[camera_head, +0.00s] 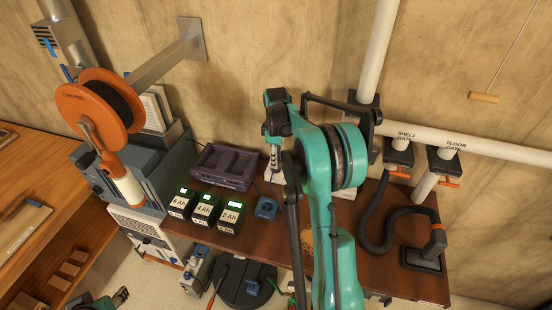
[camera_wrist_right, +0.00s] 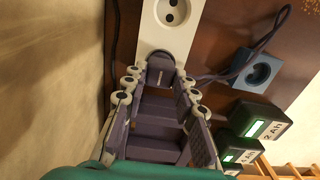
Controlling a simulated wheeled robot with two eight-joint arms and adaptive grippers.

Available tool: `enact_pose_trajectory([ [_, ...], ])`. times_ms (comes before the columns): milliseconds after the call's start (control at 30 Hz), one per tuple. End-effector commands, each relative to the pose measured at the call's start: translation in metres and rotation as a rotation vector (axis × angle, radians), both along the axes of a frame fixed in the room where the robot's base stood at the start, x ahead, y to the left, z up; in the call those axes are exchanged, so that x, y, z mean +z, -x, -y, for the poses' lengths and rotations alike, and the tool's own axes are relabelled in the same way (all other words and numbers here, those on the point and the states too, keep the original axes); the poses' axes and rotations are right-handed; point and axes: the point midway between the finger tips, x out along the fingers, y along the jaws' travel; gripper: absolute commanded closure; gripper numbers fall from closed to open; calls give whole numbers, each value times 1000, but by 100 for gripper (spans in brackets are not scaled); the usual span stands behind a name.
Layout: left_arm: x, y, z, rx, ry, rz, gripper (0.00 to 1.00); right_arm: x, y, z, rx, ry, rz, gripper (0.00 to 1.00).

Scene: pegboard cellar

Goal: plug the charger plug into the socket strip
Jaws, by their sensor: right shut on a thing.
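The white socket strip (camera_wrist_right: 166,38) shows in the right wrist view with one round socket open at the top. A dark charger plug (camera_wrist_right: 160,65) is between the fingertips of my right gripper (camera_wrist_right: 158,82), which is shut on it at the strip's near part. The plug covers what lies below it, so I cannot tell whether it is seated. In the head view, my right gripper (camera_head: 273,158) points down over the strip (camera_head: 275,176), and the plug is hidden. My left gripper (camera_head: 118,297) is at the lower left edge, away from the strip; its jaw state is unclear.
A purple charger (camera_head: 228,166) stands left of the strip, with several labelled battery packs (camera_head: 204,209) in front. A blue socket block (camera_head: 266,208) sits beside the strip. A dark cable (camera_wrist_right: 213,77) runs from the plug. A hose (camera_head: 373,230) lies on the bench's right.

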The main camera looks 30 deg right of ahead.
Motion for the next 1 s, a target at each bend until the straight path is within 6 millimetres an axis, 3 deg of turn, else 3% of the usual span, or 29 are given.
enact_pose_trajectory([
  [1000,-6,0,0,0,0,0,60,-9,0,0,0,-1,-1,100],
])
